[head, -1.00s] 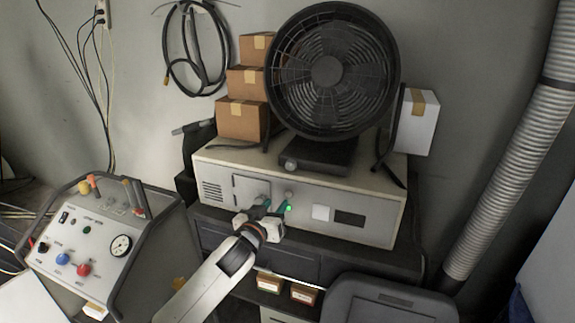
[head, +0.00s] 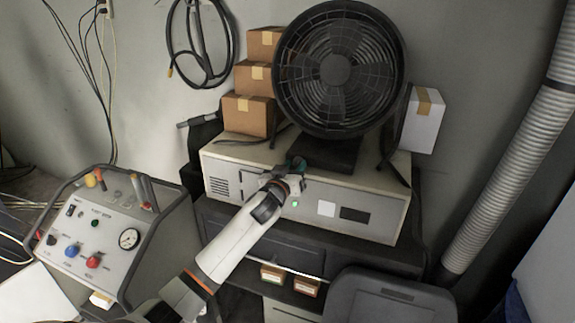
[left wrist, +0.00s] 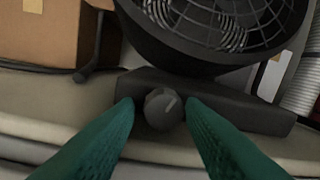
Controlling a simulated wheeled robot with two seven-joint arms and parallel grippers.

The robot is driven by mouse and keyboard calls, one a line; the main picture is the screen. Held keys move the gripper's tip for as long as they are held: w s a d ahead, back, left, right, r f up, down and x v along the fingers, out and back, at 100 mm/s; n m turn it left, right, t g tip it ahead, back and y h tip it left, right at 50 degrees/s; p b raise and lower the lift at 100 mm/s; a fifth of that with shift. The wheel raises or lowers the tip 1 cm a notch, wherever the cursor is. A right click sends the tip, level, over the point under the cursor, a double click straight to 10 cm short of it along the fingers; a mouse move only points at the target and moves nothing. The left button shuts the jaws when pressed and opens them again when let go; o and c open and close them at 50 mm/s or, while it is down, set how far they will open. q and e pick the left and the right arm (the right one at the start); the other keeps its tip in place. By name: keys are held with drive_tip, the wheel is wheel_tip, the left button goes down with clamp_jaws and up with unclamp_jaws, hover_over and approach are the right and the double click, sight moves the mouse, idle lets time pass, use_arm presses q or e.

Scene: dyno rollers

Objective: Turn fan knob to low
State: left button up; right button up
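The black round fan (head: 338,72) stands on top of the beige cabinet (head: 375,195) in the head view. In the left wrist view the fan (left wrist: 220,25) shows its grille above a dark base (left wrist: 250,116). The grey fan knob (left wrist: 163,108) is on the front of that base, with a light pointer mark slanting to the upper right. My left gripper (head: 295,166) is at the base's front left and covers the knob in the head view. Its green fingertips (left wrist: 158,108) are apart, one on each side of the knob; contact cannot be told. My right gripper is not in view.
Stacked cardboard boxes (head: 250,115) stand left of the fan, and a white box (head: 424,120) is on its right. A control panel (head: 93,230) with coloured knobs is at the lower left. A green light (head: 295,204) glows on the cabinet front.

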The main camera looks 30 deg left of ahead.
use_arm(q)
drive_tip(key=shift+w, duration=0.1)
drive_tip(key=c, duration=0.6)
drive_tip(key=shift+c, duration=0.6)
drive_tip(key=shift+r+m, duration=0.1)
drive_tip(key=shift+m, duration=0.5)
drive_tip(key=m, duration=0.3)
drive_tip(key=shift+m+p, duration=0.3)
drive_tip(key=shift+p, duration=0.1)
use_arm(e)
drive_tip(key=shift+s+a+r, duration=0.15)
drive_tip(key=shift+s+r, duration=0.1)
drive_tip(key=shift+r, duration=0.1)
use_arm(q)
drive_tip(key=o, duration=0.6)
drive_tip(key=shift+o, duration=0.6)
drive_tip(key=shift+a, duration=0.15)
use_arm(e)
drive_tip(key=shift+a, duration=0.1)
